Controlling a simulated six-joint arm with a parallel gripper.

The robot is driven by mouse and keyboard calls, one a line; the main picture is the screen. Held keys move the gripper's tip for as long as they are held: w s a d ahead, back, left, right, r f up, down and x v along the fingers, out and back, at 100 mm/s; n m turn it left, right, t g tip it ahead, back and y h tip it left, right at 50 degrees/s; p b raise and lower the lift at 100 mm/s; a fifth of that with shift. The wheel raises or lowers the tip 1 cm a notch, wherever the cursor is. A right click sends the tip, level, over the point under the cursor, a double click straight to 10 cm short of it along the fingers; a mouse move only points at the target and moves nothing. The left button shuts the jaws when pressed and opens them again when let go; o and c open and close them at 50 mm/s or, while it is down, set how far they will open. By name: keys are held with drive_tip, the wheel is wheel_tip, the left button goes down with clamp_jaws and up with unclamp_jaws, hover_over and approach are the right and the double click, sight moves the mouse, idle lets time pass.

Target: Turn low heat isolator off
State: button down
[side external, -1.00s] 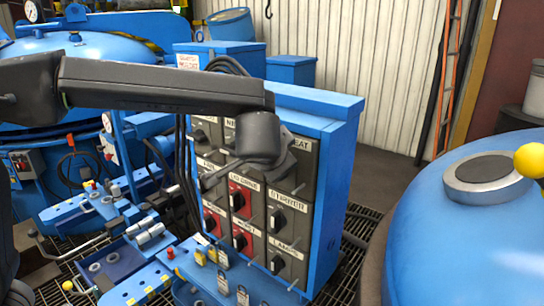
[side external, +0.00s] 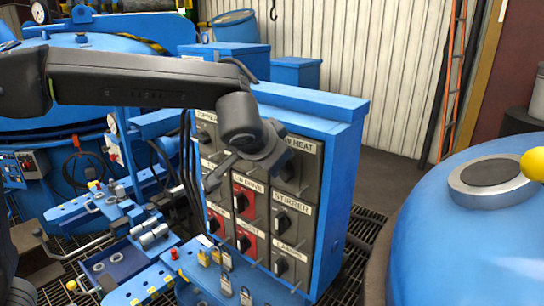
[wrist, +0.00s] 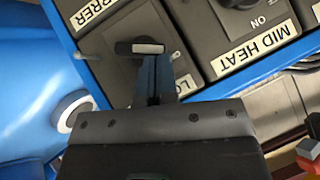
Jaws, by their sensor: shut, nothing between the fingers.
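The low heat isolator is a dark switch box at the top right of the panel, its label partly covered in the side external view. Its black rotary knob (side external: 288,171) shows just below the label. In the wrist view the knob (wrist: 140,47) is a dark bar with a pale end face, lying nearly level across the picture. My gripper (wrist: 154,72) is shut and empty, its fingertips right at the knob's bar; I cannot tell whether they touch. The fingers partly cover the low heat label.
The mid heat isolator (wrist: 240,5) is beside it in the wrist view. The stirrer isolator (side external: 283,222) is below it in the side external view. Thin rods stick out from the panel. Padlocks (side external: 225,283) hang below, and a blue vessel (side external: 460,240) stands right.

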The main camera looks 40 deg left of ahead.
drive_tip(key=shift+a+f+n+h, duration=0.1)
drive_tip(key=shift+a+n+h, duration=0.2)
drive_tip(key=shift+h, duration=0.4)
drive_tip(key=shift+a+f, duration=0.1)
drive_tip(key=shift+a, duration=0.15)
idle(1.9)
drive_tip(key=s+d+r, duration=0.3)
drive_tip(key=s+r, duration=0.4)
drive_tip(key=r, duration=0.4)
drive_tip(key=s+f+x, duration=0.1)
drive_tip(key=s+x, duration=0.1)
drive_tip(key=x, duration=1)
drive_tip(key=shift+w+a+f, duration=0.3)
drive_tip(key=shift+a+f, duration=0.1)
drive_tip(key=shift+f, duration=0.3)
